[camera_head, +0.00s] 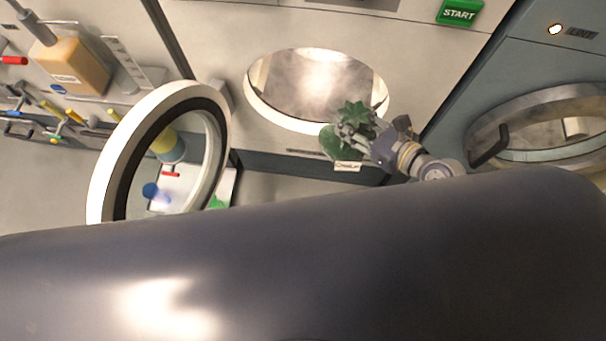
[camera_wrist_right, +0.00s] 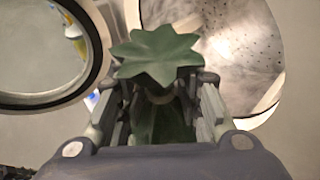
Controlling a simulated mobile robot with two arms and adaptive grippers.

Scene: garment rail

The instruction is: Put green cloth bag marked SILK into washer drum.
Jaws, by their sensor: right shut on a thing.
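The green cloth bag (camera_head: 357,113) has a gathered, star-shaped top and a pale label whose print is too small to read. My right gripper (camera_head: 352,130) is shut on it at the neck, just in front of the lower right rim of the washer opening. The bag also shows in the right wrist view (camera_wrist_right: 158,52), between the fingers (camera_wrist_right: 160,95). The washer drum (camera_head: 315,82) is open and looks empty where I can see inside. The round washer door (camera_head: 101,170) is swung open to the left. My left gripper is not in view.
A green START button (camera_head: 459,12) is above the drum at right. A second machine with a round door (camera_head: 480,125) stands at far right. At left are a tan box (camera_head: 70,66) and several tools on the wall. My dark arm link covers the bottom.

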